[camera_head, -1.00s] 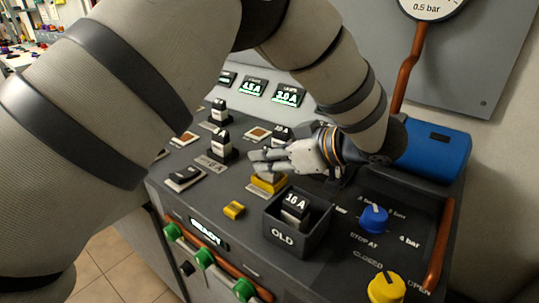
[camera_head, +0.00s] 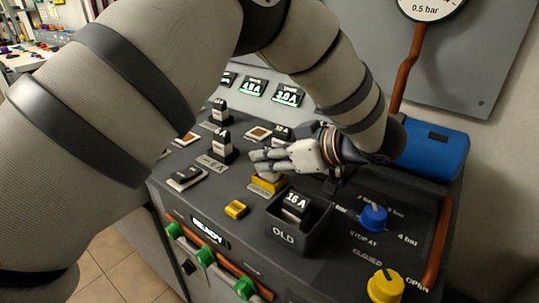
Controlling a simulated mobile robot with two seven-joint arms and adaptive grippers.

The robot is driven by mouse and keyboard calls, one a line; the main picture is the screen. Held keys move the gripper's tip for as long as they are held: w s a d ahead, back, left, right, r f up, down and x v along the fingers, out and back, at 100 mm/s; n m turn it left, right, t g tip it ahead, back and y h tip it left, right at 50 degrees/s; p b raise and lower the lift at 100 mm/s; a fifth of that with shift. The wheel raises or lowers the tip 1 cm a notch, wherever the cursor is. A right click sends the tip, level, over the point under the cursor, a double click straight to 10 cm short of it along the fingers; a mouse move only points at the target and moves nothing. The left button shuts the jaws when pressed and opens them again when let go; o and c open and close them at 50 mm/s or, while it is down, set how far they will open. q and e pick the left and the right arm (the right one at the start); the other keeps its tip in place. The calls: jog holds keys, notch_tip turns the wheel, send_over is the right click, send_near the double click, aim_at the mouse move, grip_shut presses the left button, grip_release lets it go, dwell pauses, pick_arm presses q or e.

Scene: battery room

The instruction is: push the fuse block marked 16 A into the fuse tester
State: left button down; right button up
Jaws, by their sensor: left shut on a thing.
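My left gripper (camera_head: 258,162) is shut, its pale fingers low over a yellow piece (camera_head: 267,183) on the dark console. Whatever it holds is hidden behind the fingers, and I cannot read a marking on it. I cannot tell whether it touches the yellow piece. A black block with a white label marked 16 A (camera_head: 296,205) sits in a dark open box (camera_head: 284,238) marked OLD, just in front of the gripper. I cannot tell for sure which part is the fuse tester. My right gripper is not in view.
Other black blocks with white labels (camera_head: 222,143) stand to the left and behind. A small yellow piece (camera_head: 236,209) lies left of the box. A display reading READY (camera_head: 209,232) and green knobs (camera_head: 205,257) line the front. Blue (camera_head: 373,218) and yellow (camera_head: 385,286) knobs stand right.

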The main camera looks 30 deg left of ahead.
pick_arm(q)
jog(key=shift+f, duration=0.7)
jog(key=c, duration=1.6)
grip_release()
jog(key=shift+r, duration=0.1)
jog(key=v, duration=1.1)
